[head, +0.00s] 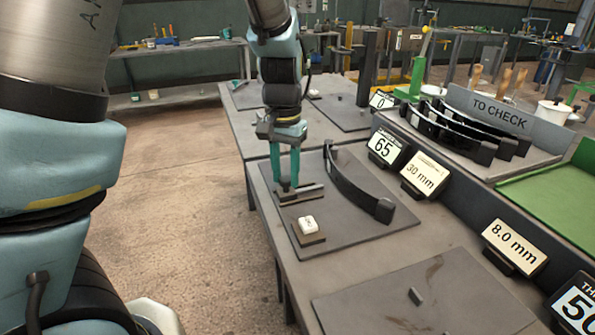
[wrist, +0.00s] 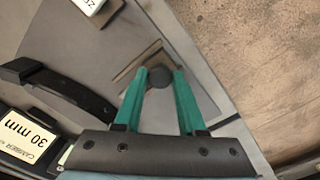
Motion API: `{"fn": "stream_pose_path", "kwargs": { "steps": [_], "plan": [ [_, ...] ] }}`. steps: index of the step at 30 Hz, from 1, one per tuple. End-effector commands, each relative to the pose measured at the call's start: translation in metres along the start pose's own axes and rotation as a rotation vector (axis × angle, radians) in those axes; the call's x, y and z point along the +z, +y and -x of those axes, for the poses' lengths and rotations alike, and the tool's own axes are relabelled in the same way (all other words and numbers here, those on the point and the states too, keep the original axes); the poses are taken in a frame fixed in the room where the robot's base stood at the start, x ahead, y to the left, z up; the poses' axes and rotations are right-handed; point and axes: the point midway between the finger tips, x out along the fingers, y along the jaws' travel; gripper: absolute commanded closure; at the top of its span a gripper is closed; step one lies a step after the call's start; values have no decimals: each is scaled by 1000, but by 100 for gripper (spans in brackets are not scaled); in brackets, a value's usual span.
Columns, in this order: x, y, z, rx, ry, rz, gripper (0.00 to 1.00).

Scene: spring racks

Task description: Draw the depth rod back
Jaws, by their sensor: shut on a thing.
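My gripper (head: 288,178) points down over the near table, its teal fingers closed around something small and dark. The wrist view shows the gripper (wrist: 160,82) with a dark round knob (wrist: 160,77) between its fingertips. The knob sits over a low grey bar on a flat base (head: 312,190); I take this to be the depth rod's fixture. The fingers hide most of the part they hold. A curved black leaf spring (head: 350,187) lies on the same grey mat, right of the gripper and apart from it.
A small block with a white top (head: 308,223) stands just in front of the fixture. Signs reading 65 (head: 385,147), 30 mm (head: 423,176) and 8.0 mm (head: 514,248) line the right side. More springs lie by the TO CHECK sign (head: 498,112). The front mat (head: 390,300) is mostly clear.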

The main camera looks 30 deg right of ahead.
Motion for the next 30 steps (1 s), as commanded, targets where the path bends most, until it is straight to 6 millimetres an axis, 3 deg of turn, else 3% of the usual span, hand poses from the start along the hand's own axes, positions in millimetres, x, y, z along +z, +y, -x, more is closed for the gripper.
{"fn": "stream_pose_path", "kwargs": {
  "steps": [7, 8, 15, 24, 30],
  "plan": [
    [3, -5, 0, -4, -5, 1, 100],
    [3, -5, 0, -5, -6, 1, 59],
    [3, -4, 0, -4, -5, 0, 32],
    [2, -3, 2, -3, -3, -1, 31],
    [1, -3, 28, -2, 1, -1, 31]
  ]
}}
